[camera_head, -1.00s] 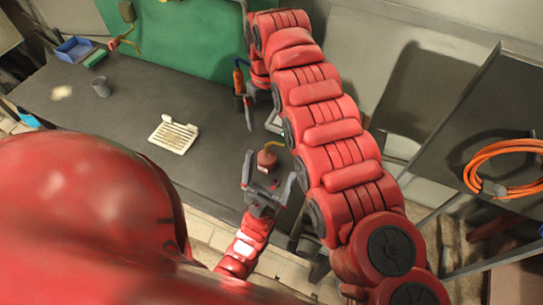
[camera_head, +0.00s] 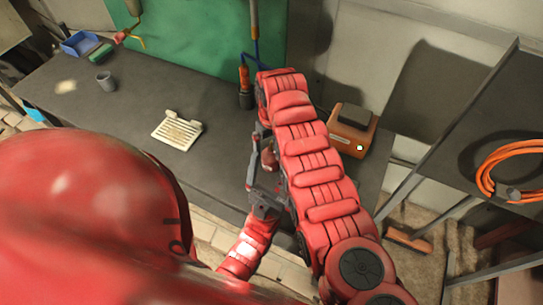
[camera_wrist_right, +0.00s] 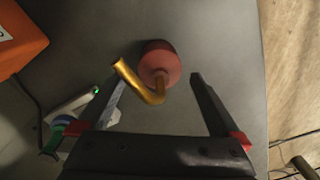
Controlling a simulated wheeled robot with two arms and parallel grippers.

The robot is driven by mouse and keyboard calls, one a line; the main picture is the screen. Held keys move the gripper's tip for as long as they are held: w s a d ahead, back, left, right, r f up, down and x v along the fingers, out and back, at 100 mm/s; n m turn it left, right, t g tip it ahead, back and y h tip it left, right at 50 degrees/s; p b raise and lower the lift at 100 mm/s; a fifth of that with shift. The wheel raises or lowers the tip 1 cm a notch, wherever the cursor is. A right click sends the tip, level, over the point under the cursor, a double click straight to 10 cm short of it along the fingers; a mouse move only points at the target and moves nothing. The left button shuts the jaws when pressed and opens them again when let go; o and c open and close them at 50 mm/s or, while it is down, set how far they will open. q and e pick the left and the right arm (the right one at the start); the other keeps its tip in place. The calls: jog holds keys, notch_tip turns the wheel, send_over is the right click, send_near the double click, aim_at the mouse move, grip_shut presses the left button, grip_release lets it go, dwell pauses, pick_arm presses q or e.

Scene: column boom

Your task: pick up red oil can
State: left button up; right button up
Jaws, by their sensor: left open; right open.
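The red oil can (camera_head: 268,158) stands on the dark bench, largely hidden behind my right arm in the head view. In the right wrist view the red oil can (camera_wrist_right: 160,60) shows its round red body and curved yellow spout. My right gripper (camera_wrist_right: 156,80) is open; its fingertips lie either side of the spout, with the can's body just beyond them. I cannot tell whether they touch. In the head view my right gripper is mostly hidden by its arm. My left gripper (camera_head: 266,184) is open and empty, close to the can on its near side.
An orange box (camera_head: 353,130) stands right of my right arm. A white slotted tray (camera_head: 178,131), grey cup (camera_head: 105,81) and blue bin (camera_head: 80,44) lie to the left. An orange-handled tool (camera_head: 245,84) is at the back. A shelf with an orange cable (camera_head: 510,170) is at right.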

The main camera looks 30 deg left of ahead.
notch_tip(320, 180, down, 2)
jog(key=shift+f+b, duration=0.1)
jog(key=shift+b, duration=0.65)
jog(key=shift+a, duration=0.1)
jog(key=shift+w, duration=0.1)
grip_shut()
